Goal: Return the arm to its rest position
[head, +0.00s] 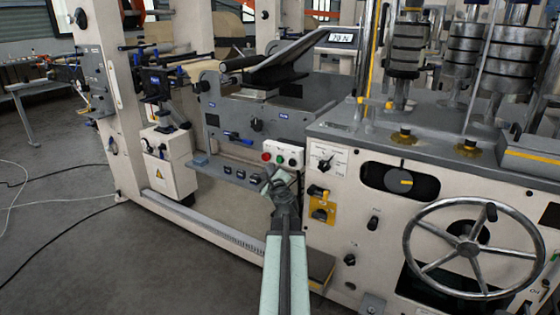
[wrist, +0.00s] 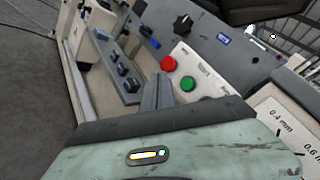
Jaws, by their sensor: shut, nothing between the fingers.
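My arm reaches up from the bottom middle of the head view, stretched out toward the machine. My gripper (head: 280,180) is at its far end, in front of the machine and just below a white button box (head: 290,150). In the wrist view my gripper (wrist: 158,90) shows as two grey fingers close together, shut and empty. A red button (wrist: 168,63) and a green button (wrist: 188,83) on the box lie close beyond the fingertips. I cannot tell whether the fingers touch the box.
A large handwheel (head: 472,248) and a black rotary knob (head: 322,163) are on the cream panel at right. A grey ledge with several switches (head: 228,171) is left of my gripper. Open floor (head: 60,230) lies at left, with cables on it.

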